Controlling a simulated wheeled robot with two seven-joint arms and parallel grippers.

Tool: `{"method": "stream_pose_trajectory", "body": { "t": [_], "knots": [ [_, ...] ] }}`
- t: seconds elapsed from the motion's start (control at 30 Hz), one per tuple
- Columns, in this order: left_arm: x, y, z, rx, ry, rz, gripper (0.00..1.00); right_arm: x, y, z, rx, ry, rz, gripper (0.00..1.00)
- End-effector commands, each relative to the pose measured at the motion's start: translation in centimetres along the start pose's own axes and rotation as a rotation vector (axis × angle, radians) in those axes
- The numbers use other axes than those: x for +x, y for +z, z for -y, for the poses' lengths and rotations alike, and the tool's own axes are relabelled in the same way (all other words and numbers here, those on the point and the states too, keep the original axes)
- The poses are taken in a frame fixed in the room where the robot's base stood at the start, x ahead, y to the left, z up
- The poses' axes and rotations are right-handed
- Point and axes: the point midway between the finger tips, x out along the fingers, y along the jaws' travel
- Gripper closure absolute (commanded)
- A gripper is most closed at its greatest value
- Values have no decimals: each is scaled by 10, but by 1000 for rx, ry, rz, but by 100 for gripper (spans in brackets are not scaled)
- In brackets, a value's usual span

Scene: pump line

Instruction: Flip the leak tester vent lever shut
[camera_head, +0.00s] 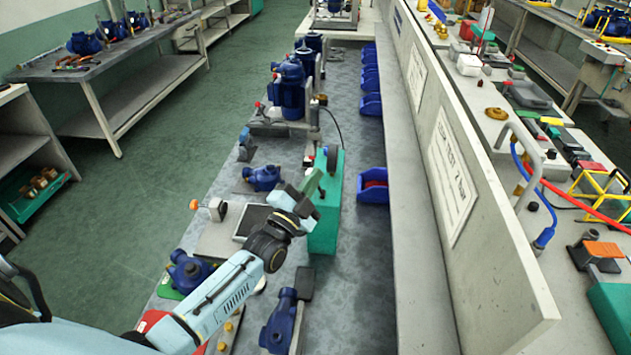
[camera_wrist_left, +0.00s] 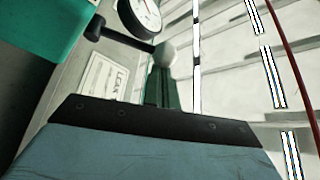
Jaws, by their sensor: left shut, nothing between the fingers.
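The leak tester is a green box (camera_head: 326,222) on the grey bench, with a round gauge (camera_head: 331,158) at its far end. In the left wrist view its gauge (camera_wrist_left: 140,16) shows at the top, beside a pale panel with a label (camera_wrist_left: 101,82). A pale ball-shaped knob (camera_wrist_left: 165,54) stands above a dark green upright part (camera_wrist_left: 162,88); I cannot tell for sure whether this is the vent lever, or its position. My left gripper (camera_head: 309,207) is shut and empty, close against the tester's left side. Whether it touches is unclear. My right gripper is out of view.
A blue pump part (camera_head: 279,322) lies nearer on the bench, and another (camera_head: 262,177) lies left of the tester. A blue motor pump (camera_head: 288,88) stands beyond. Blue bins (camera_head: 372,190) line the right edge beside a long pale partition (camera_head: 470,180).

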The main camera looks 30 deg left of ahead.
Motion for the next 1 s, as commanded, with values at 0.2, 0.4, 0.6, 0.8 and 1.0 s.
{"method": "stream_pose_trajectory", "body": {
  "t": [0.2,0.4,0.6,0.8,1.0],
  "knots": [
    [0,0,0,-5,-2,1,100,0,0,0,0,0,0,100],
    [0,0,0,-5,-2,1,100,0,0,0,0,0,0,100],
    [2,-7,1,-7,-2,1,100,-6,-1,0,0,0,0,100],
    [14,-40,2,-12,-2,-1,100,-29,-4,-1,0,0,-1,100],
    [-33,-38,-4,-5,4,2,100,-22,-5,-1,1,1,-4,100]
  ]
}}
